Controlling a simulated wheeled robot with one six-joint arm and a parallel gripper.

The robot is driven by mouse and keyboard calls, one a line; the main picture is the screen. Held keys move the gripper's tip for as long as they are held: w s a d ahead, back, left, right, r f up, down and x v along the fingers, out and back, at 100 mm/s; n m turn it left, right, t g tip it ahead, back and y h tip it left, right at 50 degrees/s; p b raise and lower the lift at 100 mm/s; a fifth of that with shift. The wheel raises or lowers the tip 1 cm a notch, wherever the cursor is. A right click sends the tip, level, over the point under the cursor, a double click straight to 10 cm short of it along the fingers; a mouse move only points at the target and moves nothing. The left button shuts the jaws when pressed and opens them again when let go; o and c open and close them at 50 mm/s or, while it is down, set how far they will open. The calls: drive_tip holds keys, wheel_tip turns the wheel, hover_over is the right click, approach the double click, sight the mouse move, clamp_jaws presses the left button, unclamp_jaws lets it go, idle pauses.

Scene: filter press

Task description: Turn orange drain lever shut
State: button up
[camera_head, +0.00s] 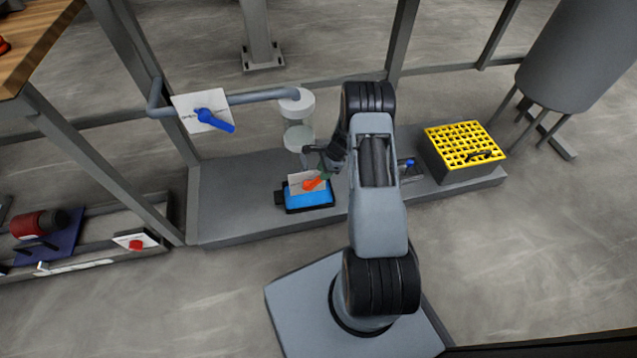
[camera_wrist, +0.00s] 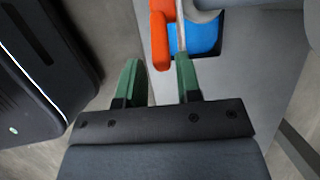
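The orange drain lever (camera_head: 316,182) sits in front of a small white plate (camera_head: 297,181), below the clear filter housing (camera_head: 299,138). In the wrist view the orange lever (camera_wrist: 162,32) is upright in the picture, just beyond the fingertips. In the head view my gripper (camera_head: 325,168) is beside the lever, partly hidden by my arm. I cannot tell whether a finger touches the lever.
A blue tray (camera_head: 310,201) lies under the lever on the grey platform (camera_head: 235,205). A blue lever (camera_head: 213,120) on a white plate is at upper left. A yellow-grid crate (camera_head: 465,145) stands at right. A dark box (camera_wrist: 40,70) is left in the wrist view.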

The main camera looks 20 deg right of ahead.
sight(314, 182)
drive_tip(key=shift+b+x, duration=0.85)
drive_tip(key=shift+x, duration=1.85)
drive_tip(key=shift+c, duration=0.2)
clamp_jaws()
